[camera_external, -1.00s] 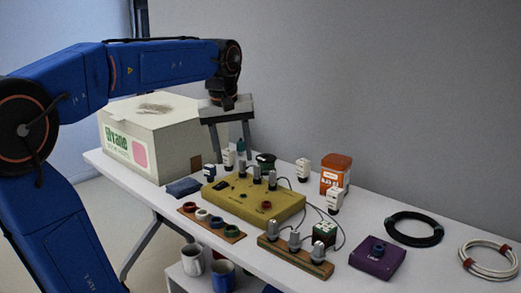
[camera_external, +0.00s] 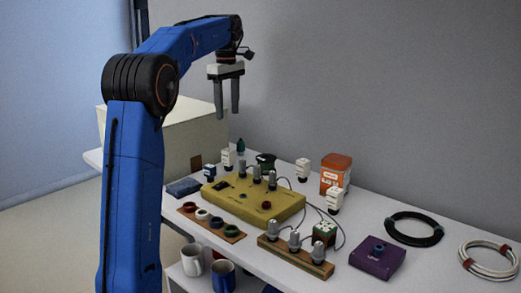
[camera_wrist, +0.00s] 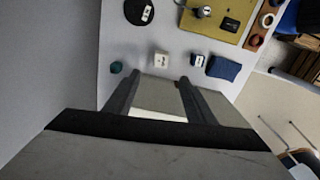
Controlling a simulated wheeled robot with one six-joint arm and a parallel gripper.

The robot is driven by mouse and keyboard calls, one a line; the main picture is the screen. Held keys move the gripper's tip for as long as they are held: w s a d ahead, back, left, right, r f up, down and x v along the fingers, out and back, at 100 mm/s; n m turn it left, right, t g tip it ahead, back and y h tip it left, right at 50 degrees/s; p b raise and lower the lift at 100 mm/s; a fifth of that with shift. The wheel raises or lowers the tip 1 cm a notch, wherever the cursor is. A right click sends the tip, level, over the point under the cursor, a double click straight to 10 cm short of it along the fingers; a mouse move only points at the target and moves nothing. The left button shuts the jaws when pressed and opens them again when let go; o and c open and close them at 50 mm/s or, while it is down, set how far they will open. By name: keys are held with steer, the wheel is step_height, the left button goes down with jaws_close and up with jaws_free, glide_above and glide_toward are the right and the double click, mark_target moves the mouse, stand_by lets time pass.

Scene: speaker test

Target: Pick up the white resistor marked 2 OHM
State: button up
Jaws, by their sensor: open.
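Three white blocks with dark bases stand on the table: one behind the yellow box's left end (camera_external: 228,158), one behind its right end (camera_external: 303,169), and one farther right (camera_external: 335,200). Their markings are too small to read, so I cannot tell which is the 2 OHM resistor. My gripper (camera_external: 228,114) is open and empty, pointing down, well above the table near the left block. In the wrist view, a white block with a dark mark (camera_wrist: 161,60) lies just beyond my open fingers (camera_wrist: 159,77).
A yellow box (camera_external: 252,203) with knobs and wires fills the table's middle. A large white carton (camera_external: 205,128) stands at left, partly behind my arm. An orange tub (camera_external: 335,175), purple box (camera_external: 377,259) and black cable coil (camera_external: 414,229) are to the right.

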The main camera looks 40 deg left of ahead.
mark_target(228, 150)
step_height(228, 150, down, 12)
steer(key=shift+f, duration=0.1)
steer(key=shift+s+f, duration=0.15)
steer(key=shift+f, duration=2.45)
steer(key=c, duration=1.2)
steer(key=shift+r, duration=0.15)
